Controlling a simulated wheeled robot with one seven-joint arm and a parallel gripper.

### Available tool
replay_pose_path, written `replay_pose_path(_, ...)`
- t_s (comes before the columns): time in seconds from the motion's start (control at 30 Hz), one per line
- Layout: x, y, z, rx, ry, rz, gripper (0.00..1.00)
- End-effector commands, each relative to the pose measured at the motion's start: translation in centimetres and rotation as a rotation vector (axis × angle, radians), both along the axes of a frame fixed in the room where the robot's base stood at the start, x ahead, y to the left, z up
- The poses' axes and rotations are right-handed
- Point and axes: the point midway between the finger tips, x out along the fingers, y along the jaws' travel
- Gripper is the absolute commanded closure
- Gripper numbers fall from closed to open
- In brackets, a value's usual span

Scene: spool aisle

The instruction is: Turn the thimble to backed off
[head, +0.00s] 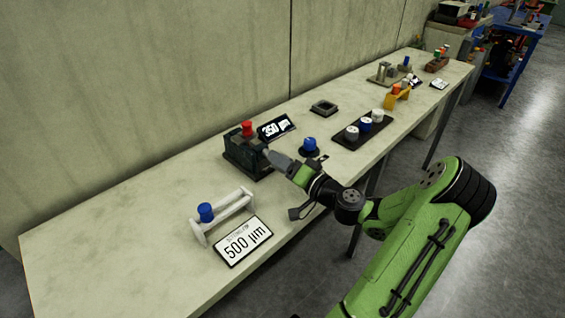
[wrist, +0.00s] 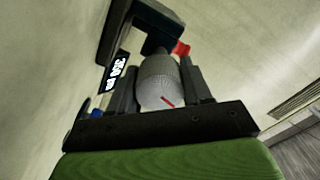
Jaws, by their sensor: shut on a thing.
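The thimble (wrist: 160,80) is a grey knurled cylinder with a red line on its pale end face, seen in the wrist view. My gripper (wrist: 162,88) is shut on it, one dark finger on each side. The thimble joins a dark block-shaped device (head: 240,152) with a red knob (head: 247,129) on top. In the head view my gripper (head: 284,163) reaches the device's right side, and the thimble is hard to make out there. A display (head: 276,127) behind the device reads about 350 or 360 µm; the middle digit is unclear.
A white stand (head: 224,219) with a blue-topped piece and a "500 µm" card (head: 243,241) stand in front. A blue knob (head: 309,145) sits close right of my gripper. A black tray (head: 346,142) with several spools lies farther along. The near left bench is clear.

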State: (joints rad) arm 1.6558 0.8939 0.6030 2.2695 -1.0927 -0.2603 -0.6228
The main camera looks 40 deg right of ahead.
Motion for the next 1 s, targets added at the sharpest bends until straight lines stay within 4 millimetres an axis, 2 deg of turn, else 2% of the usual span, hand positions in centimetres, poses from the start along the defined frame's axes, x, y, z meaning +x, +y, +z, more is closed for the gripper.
replay_pose_path(0.33, 0.0, -0.1, 0.1, -0.004, -0.003, -0.002, 0.82)
replay_pose_path(0.37, 0.0, -0.1, 0.1, -0.003, -0.003, -0.002, 0.5)
replay_pose_path(0.5, 0.0, -0.1, 0.1, -0.003, -0.003, -0.002, 0.28)
replay_pose_path(0.53, 0.0, -0.1, 0.1, -0.003, -0.003, -0.002, 0.26)
replay_pose_path(0.83, -0.3, -0.1, 0.0, -0.001, -0.001, -0.002, 0.26)
replay_pose_path(0.93, -1.9, -0.2, 0.0, 0.001, 0.001, -0.005, 0.26)
replay_pose_path(1.0, -3.7, -0.3, 0.1, 0.002, 0.001, -0.008, 0.26)
